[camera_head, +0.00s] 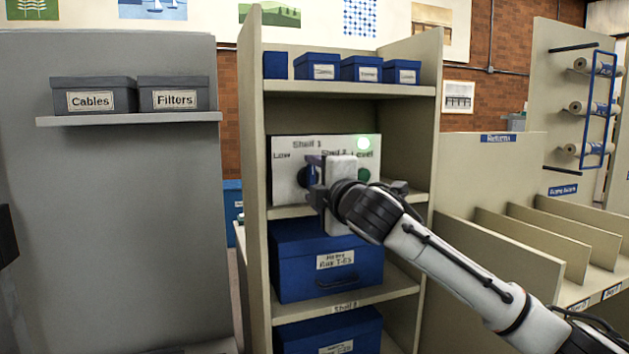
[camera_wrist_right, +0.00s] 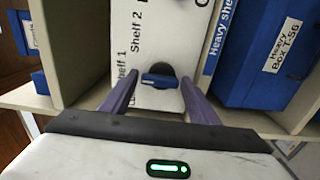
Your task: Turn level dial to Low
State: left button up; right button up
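The level dial (camera_wrist_right: 159,80) is a black round knob with a blue bar handle on a white panel (camera_wrist_right: 195,25). In the right wrist view its bar lies roughly level, in line with the "Shelf 1" label. In the head view the panel (camera_head: 290,146) bears the labels "Low", "Shelf 1", "Shelf 2" and "Level"; my arm covers part of it. My right gripper (camera_head: 315,180) is at the panel. In the wrist view its purple fingers (camera_wrist_right: 158,88) are open, one on each side of the dial; contact is not clear.
The panel stands in a shelf unit (camera_head: 350,88), with small blue boxes (camera_head: 361,69) above and a large blue box (camera_head: 300,275) below. Grey boxes (camera_head: 173,94) sit at left; Returns bins (camera_head: 500,180) stand at right.

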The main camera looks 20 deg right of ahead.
jog(key=c, duration=0.7)
jog(key=p, duration=0.1)
jog(key=n+p, duration=0.1)
jog(key=p, duration=0.1)
jog(key=shift+r+n, duration=0.3)
jog(key=n+p, duration=0.5)
jog(key=p, duration=0.4)
jog(key=shift+f+n, duration=0.1)
jog(key=shift+n, duration=0.3)
jog(key=shift+f+n+p, duration=0.1)
jog(key=shift+n+p, duration=0.35)
jog(key=shift+n, duration=0.15)
pick_arm(q)
notch_tip(320, 180, up, 10)
jog(key=s+a, duration=0.1)
jog(key=shift+a, duration=0.4)
pick_arm(e)
jog(key=shift+f+n, duration=0.1)
jog(key=shift+n, duration=0.5)
pick_arm(q)
jog(key=shift+s+r, duration=0.1)
pick_arm(e)
jog(key=o, duration=1)
pick_arm(q)
jog(key=shift+s, duration=0.1)
pick_arm(e)
jog(key=shift+o, duration=0.2)
jog(key=shift+a, duration=0.1)
